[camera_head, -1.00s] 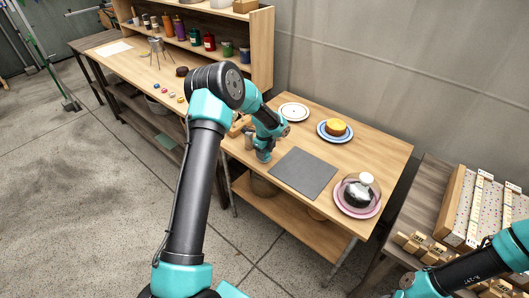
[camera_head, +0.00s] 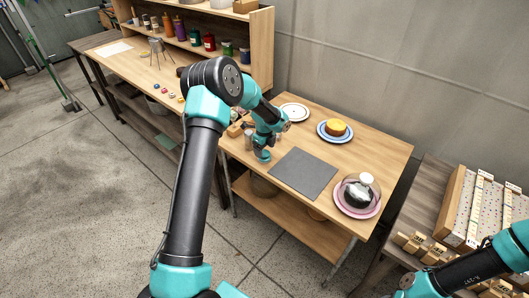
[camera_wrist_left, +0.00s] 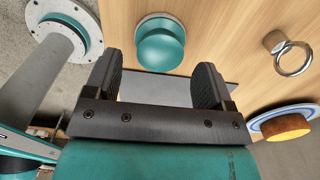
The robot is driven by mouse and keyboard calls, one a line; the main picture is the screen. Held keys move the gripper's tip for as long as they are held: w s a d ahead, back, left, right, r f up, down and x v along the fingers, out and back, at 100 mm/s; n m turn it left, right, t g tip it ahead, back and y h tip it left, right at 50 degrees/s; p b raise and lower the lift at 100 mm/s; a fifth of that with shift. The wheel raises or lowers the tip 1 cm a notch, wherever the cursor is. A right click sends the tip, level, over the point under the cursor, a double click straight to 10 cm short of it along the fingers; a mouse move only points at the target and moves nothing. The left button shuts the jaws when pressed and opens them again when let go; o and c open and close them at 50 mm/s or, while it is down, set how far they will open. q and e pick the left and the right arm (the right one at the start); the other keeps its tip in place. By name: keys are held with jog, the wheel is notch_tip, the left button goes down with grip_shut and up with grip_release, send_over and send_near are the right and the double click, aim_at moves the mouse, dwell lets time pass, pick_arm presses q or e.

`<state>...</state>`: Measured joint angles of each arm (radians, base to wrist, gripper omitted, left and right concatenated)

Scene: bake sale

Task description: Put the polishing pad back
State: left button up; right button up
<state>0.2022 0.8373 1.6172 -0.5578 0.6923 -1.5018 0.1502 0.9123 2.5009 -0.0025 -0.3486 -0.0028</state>
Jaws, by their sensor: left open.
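A round teal knob on a pale disc, which looks like the polishing pad (camera_wrist_left: 160,45), stands on the wooden table in the left wrist view. My left gripper (camera_wrist_left: 158,68) is open, with its dark fingers either side of the line to the knob. The knob lies just ahead of the fingertips, and nothing is held. In the head view my left gripper (camera_head: 264,148) is low over the near left part of the table, left of a grey mat (camera_head: 303,174). Its fingers are hard to make out there. My right arm enters at lower right, but its jaws do not show.
A white plate (camera_head: 294,112), a yellow cake (camera_head: 335,127) on a blue plate and a glass dome (camera_head: 358,190) on a pink plate stand around the mat. Boxed goods stand at right; a shelf unit stands behind.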

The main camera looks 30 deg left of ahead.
aim_at(265, 153)
pick_arm(q)
notch_tip(265, 153, up, 10)
jog(key=shift+f, duration=0.2)
dwell(0.7)
